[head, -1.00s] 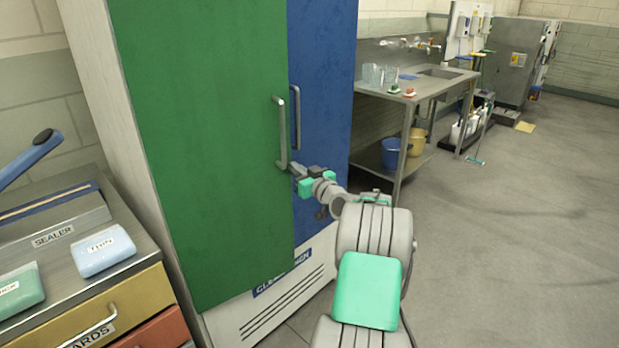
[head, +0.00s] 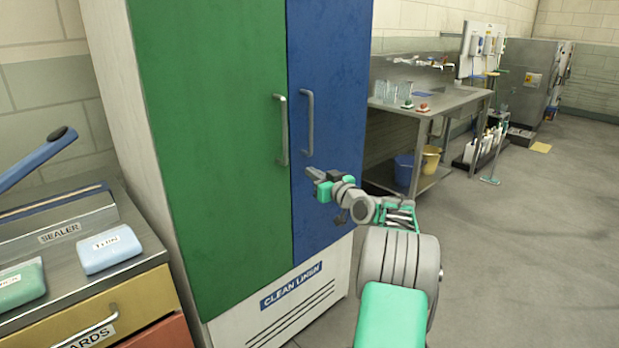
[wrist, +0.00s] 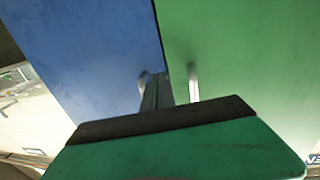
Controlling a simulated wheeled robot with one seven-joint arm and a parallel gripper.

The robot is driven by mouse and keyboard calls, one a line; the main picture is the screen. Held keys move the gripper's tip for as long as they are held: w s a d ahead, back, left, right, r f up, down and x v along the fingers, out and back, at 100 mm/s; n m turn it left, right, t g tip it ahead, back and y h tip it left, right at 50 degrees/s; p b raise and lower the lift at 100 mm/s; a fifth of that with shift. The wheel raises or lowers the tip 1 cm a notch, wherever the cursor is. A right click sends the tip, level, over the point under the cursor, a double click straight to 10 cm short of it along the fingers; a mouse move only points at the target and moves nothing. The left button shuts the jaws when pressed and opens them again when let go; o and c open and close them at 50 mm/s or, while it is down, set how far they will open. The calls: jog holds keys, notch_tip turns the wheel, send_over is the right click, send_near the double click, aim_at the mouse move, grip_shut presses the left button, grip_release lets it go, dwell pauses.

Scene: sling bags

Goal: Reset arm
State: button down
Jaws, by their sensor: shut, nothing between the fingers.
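My gripper (head: 311,172) is shut and empty. In the head view it appears in front of the blue door (head: 328,110) of the tall cabinet, just right of the green door's handle (head: 282,130) and below the blue door's handle (head: 308,122). Both doors look closed. In the wrist view the shut fingers (wrist: 155,92) point toward the seam between the blue door (wrist: 85,60) and the green door (wrist: 245,60). A bare handle (wrist: 194,82) stands right of them. The fingers partly hide the other handle.
A drawer unit with a sealer (head: 60,232) and labelled pouches (head: 108,248) stands at the left. A steel sink table (head: 440,108) with buckets (head: 404,168) below is right of the cabinet. The grey floor (head: 520,240) at the right is open.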

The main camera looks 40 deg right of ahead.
jog(key=s, duration=0.8)
jog(key=w+a+r+n+g+y+p, duration=0.1)
jog(key=w+a+g+p, duration=0.15)
jog(key=a, duration=0.75)
jog(key=w+a+r+n+g+y+p, duration=0.1)
jog(key=a+r+g+y+p, duration=0.2)
jog(key=a, duration=0.6)
jog(key=s+a+f+g+h+p, duration=0.1)
jog(key=s+a+g+p, duration=0.2)
jog(key=a, duration=0.4)
jog(key=s+a+g+h+p, duration=0.1)
jog(key=s+a+p, duration=0.1)
jog(key=s+a, duration=0.35)
jog(key=s+a+f+g+p, duration=0.1)
jog(key=s+a, duration=0.3)
jog(key=s, duration=0.5)
jog(key=s+a+f+m+g+h+p, duration=0.1)
jog(key=s+a+g+p, duration=0.2)
jog(key=s, duration=0.7)
jog(key=shift+s+a+f+g+p, duration=0.2)
jog(key=shift+a+g+p, duration=0.2)
jog(key=shift+a+g, duration=0.25)
